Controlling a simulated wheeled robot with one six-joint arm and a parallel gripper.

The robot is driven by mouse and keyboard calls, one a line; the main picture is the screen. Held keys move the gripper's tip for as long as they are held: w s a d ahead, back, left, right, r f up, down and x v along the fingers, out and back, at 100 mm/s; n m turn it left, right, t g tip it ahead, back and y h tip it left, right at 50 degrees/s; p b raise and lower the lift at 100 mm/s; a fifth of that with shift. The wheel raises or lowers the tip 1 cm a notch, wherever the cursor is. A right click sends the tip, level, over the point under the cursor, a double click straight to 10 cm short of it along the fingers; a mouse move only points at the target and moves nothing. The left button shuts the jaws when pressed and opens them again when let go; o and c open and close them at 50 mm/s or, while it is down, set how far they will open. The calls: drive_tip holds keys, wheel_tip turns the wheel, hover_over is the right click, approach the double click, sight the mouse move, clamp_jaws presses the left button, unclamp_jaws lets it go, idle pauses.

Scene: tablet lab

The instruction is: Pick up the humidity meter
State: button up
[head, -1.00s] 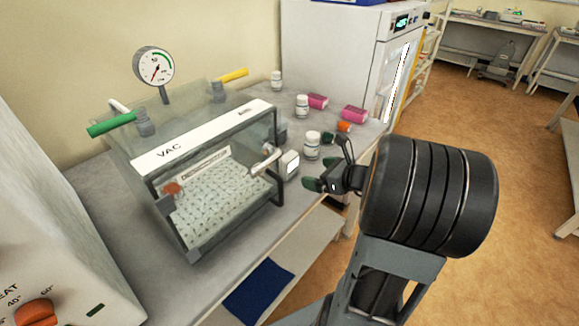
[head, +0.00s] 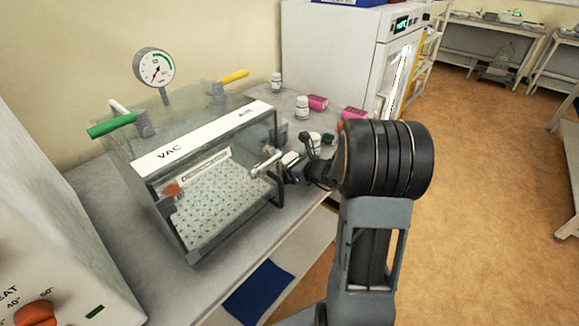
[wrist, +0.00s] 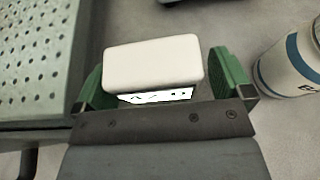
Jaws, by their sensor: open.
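The humidity meter is a small white block with a lit display. In the wrist view the humidity meter (wrist: 152,62) lies between the two green fingers of my gripper (wrist: 158,75), with a small gap visible at the right finger. My gripper is open. In the head view my gripper (head: 302,163) is at the bench beside the vacuum chamber's front right corner. The meter (head: 289,159) is partly hidden there by my gripper.
The clear vacuum chamber (head: 205,140) with its perforated shelf (head: 215,200) stands close left of my gripper. A white bottle with a blue band (wrist: 290,70) stands close right. Pink boxes (head: 318,102) and more bottles (head: 302,107) are farther back on the bench.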

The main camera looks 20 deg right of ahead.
drive_tip(key=shift+w+a+f, duration=0.2)
drive_tip(key=shift+w, duration=0.15)
drive_tip(key=c, duration=1)
